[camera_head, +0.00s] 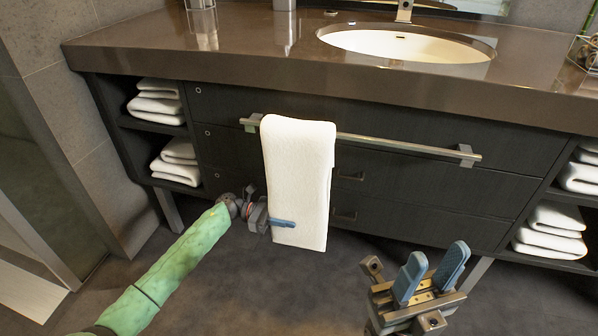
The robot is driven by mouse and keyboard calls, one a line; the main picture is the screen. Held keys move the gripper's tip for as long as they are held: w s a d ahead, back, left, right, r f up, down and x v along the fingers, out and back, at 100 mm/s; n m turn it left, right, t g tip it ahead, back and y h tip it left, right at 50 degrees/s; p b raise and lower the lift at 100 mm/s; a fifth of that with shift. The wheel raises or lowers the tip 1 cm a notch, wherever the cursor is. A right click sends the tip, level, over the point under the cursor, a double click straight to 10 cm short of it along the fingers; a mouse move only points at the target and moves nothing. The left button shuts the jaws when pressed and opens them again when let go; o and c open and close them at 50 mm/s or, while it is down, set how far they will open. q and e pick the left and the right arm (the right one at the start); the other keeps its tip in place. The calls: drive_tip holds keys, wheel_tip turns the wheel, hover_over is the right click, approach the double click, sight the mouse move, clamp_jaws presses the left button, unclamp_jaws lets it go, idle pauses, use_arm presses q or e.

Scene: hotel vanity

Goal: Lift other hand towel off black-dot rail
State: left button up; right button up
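A white hand towel (300,165) hangs folded over a metal rail (400,146) on the front of the dark vanity, near the rail's left end. No black dot is clear on the rail. My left gripper (282,223) is at the towel's lower left edge. One blue finger lies across the towel's front; the other finger is hidden, so I cannot tell whether it is closed on the cloth. My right gripper (432,272) is open and empty, low in front of the vanity, right of the towel and apart from it.
The brown countertop (240,50) overhangs the drawers and holds a white sink (405,44). Folded towels fill the left shelves (158,100) and right shelves (552,230). The rail's right part is bare.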

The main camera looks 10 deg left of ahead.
use_arm(q)
clamp_jaws()
drive_tip(key=shift+r, duration=0.1)
